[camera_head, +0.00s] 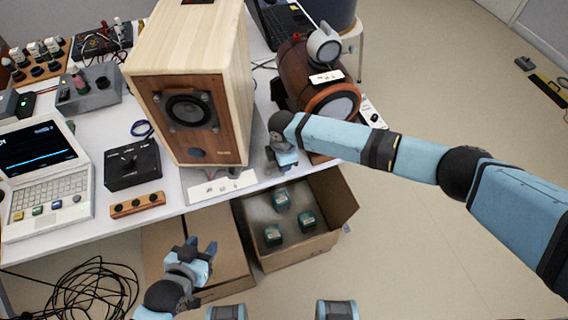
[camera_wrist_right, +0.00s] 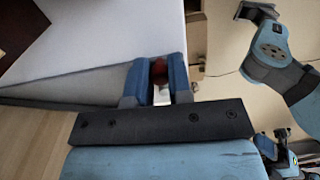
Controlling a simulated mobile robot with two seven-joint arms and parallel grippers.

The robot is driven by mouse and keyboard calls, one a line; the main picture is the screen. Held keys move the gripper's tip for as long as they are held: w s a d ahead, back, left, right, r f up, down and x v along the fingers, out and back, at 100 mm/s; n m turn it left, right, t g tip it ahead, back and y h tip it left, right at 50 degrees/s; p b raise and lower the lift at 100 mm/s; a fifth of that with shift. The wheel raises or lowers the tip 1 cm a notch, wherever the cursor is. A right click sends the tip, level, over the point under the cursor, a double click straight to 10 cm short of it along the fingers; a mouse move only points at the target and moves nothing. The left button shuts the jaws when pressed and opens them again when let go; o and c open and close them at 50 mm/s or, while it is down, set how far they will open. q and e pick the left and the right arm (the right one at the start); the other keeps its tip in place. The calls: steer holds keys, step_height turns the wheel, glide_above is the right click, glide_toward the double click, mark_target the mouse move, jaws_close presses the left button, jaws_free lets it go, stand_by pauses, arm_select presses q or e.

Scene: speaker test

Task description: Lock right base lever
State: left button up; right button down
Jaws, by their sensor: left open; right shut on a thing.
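A wooden speaker box (camera_head: 190,85) with a dark round driver stands near the table's front edge. It rests on a base plate (camera_head: 215,188) with a pale label strip. My right gripper (camera_head: 284,157) is at the right side of this base, low by the table edge. In the right wrist view its blue fingers (camera_wrist_right: 158,85) are shut on a small red knob (camera_wrist_right: 159,70), which appears to be the right base lever. The lever's body is mostly hidden by the fingers, and its angle cannot be told. My left gripper (camera_head: 201,250) is open and empty, below the table's front edge.
A dark red barrel-shaped speaker (camera_head: 298,75) stands close behind my right arm. An open box (camera_head: 325,238) with several green-topped items sits on the floor below. A grey-black control box (camera_head: 132,165) and a laptop (camera_head: 45,170) are at left. Cables (camera_head: 95,290) lie on the floor.

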steer(key=shift+w, duration=0.1)
stand_by(0.5)
steer(key=c, duration=1)
jaws_free()
steer(key=shift+c, duration=0.2)
step_height(320, 180, up, 14)
